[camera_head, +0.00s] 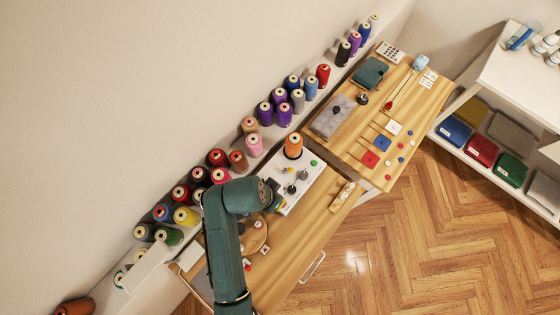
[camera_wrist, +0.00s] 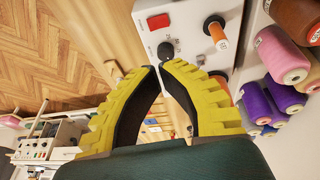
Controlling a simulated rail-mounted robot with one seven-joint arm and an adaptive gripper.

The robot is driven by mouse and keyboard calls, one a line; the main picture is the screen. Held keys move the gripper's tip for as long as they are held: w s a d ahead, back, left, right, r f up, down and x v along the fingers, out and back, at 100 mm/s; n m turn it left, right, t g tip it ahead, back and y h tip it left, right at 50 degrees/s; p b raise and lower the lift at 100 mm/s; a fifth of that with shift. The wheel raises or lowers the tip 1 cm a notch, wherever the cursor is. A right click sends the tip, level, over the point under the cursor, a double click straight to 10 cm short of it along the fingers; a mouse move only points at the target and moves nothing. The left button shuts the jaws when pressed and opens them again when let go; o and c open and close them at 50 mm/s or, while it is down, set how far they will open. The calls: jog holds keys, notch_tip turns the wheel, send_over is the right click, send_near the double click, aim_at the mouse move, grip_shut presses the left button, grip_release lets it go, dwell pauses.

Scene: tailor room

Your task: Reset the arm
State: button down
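My arm (camera_head: 232,240) is teal and rises over the near wooden table, bent at the elbow. My gripper (camera_wrist: 158,66) shows in the wrist view as two yellow ribbed fingers with black inner pads. Their tips come together, with a gap lower down between the pads. Nothing is seen held between them. In the head view the gripper is mostly hidden by the arm, near the left side of the white control panel (camera_head: 302,186). In the wrist view, the panel (camera_wrist: 190,14) with a red switch (camera_wrist: 158,21) and a black knob (camera_wrist: 166,48) lies beyond the fingertips.
Several thread spools line the wall shelf, including a pink spool (camera_head: 254,146). An orange spool (camera_head: 293,146) stands by the panel. The far table (camera_head: 425,98) holds fabric squares, buttons and a teal box (camera_head: 371,72). A white shelf (camera_head: 506,75) stands right. The parquet floor (camera_head: 420,240) is clear.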

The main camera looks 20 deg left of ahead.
jog(key=shift+r, duration=0.25)
dwell(0.4)
jog(key=w+d+r+m+t, duration=0.1)
jog(key=w+d+r+t, duration=0.3)
jog(key=r, duration=0.5)
jog(key=w+d+r+m+t, duration=0.1)
jog(key=w+d+r+t, duration=0.1)
jog(key=w+d+r, duration=0.45)
jog(key=w+d+r+m+t, duration=0.1)
jog(key=w+d+r+t, duration=0.15)
jog(key=r, duration=0.75)
jog(key=s+r+n+t+p, duration=0.2)
jog(key=r+t+p, duration=0.1)
jog(key=r, duration=1)
jog(key=s+d+r+n+t+p, duration=0.1)
jog(key=r+t+p, duration=0.3)
jog(key=r, duration=0.9)
jog(key=s+d+r+n+t+y+p, duration=0.1)
jog(key=s+r+n+t+p, duration=0.2)
jog(key=r, duration=1.1)
jog(key=shift+s+t+p, duration=0.45)
jog(key=shift+s+p, duration=0.15)
jog(key=shift+p, duration=0.6)
